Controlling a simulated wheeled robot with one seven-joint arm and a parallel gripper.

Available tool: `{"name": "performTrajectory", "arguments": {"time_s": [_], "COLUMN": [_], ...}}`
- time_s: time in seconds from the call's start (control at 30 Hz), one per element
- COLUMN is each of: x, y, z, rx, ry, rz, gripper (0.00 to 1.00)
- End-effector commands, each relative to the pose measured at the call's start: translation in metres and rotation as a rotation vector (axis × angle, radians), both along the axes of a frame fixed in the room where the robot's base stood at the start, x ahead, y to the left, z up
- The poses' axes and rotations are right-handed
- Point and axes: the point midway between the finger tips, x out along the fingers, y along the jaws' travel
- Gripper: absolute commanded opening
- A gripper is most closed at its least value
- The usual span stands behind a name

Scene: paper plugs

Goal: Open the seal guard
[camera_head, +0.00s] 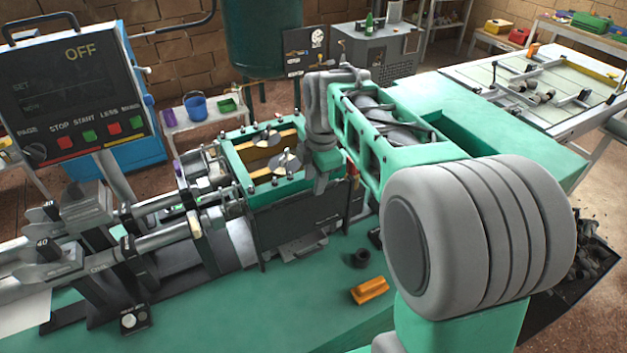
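A green-framed unit (240,185) stands at the centre of the machine, with round metal discs and yellow-brown blocks inside its top. A dark, smooth panel (290,224) covers its front side and appears shut; it may be the seal guard, but no label confirms this. My gripper (321,186) points down at the right end of this unit, close to the panel's upper right edge. I cannot tell whether it touches anything. Its fingers are small and partly hidden, so their opening is unclear. My arm hides the area behind and to the right of it.
A control panel (75,95) reading OFF stands at the left, above metal cylinders and shafts. An orange block (369,290) and a dark ring (360,258) lie on the green bench (240,310). A dark bin (590,265) of scraps is at the right. The bench's front is mostly clear.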

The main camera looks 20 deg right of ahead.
Motion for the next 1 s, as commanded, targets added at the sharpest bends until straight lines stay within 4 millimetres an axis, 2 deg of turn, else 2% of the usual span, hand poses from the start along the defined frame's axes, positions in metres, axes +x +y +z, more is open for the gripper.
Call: {"name": "performTrajectory", "arguments": {"time_s": [0.13,0.4,0.8,1.0], "x": [0.004,0.004,0.004,0.004], "y": [0.001,0.001,0.001,0.001], "z": [-0.017,-0.022,-0.021,-0.021], "rx": [0.001,0.0,0.0,0.001], "ry": [0.001,-0.001,-0.001,-0.002], "rz": [0.001,0.0,-0.001,-0.001], "gripper": [0.33,0.33,0.01,0.0]}}
